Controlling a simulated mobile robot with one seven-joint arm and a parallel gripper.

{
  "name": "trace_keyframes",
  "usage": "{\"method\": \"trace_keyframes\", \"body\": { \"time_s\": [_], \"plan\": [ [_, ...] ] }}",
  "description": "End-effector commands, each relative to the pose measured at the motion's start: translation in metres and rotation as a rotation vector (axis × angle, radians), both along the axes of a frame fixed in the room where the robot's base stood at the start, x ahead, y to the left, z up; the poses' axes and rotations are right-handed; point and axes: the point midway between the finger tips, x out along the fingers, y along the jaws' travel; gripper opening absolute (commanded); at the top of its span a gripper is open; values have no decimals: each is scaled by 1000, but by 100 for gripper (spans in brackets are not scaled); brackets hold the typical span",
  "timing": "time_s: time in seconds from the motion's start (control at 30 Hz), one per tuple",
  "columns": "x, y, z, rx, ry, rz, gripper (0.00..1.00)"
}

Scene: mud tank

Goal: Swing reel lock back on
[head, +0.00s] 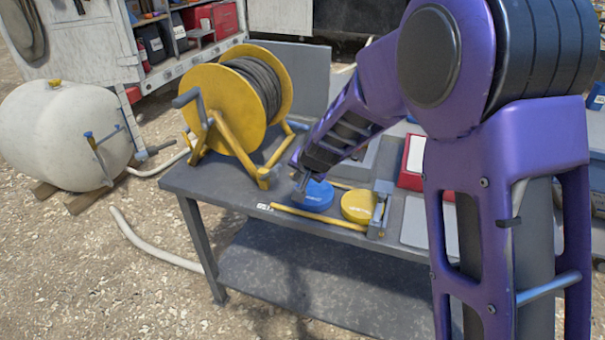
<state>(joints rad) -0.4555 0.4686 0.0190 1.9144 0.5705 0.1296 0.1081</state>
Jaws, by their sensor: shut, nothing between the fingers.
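A yellow hose reel (222,108) wound with dark hose stands upright on the left part of the grey workbench (225,190). Its yellow frame (240,150) rests on the bench top, and a grey crank handle (187,97) sticks out on its near left side. I cannot make out for certain which part is the reel lock. My gripper (300,189) is shut and empty, pointing down near the front of the bench, just right of the frame's front foot. It is beside a round blue disc (317,196); whether it touches the disc is unclear.
A round yellow disc (358,207), a yellow rod (318,217) and a grey clamp-like part (380,210) lie along the front edge. A red case (411,180) is farther right, partly behind my arm.

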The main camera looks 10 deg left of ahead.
Motion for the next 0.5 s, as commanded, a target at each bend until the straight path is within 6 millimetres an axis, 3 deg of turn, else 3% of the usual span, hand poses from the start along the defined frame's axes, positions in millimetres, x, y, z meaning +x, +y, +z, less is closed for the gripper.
{"method": "trace_keyframes", "body": {
  "time_s": [0.1,0.3,0.5],
  "plan": [
    [13,9,-23,0,3,-1,0],
    [19,35,-16,0,-1,4,0],
    [23,45,-16,1,0,0,0]
  ]
}}
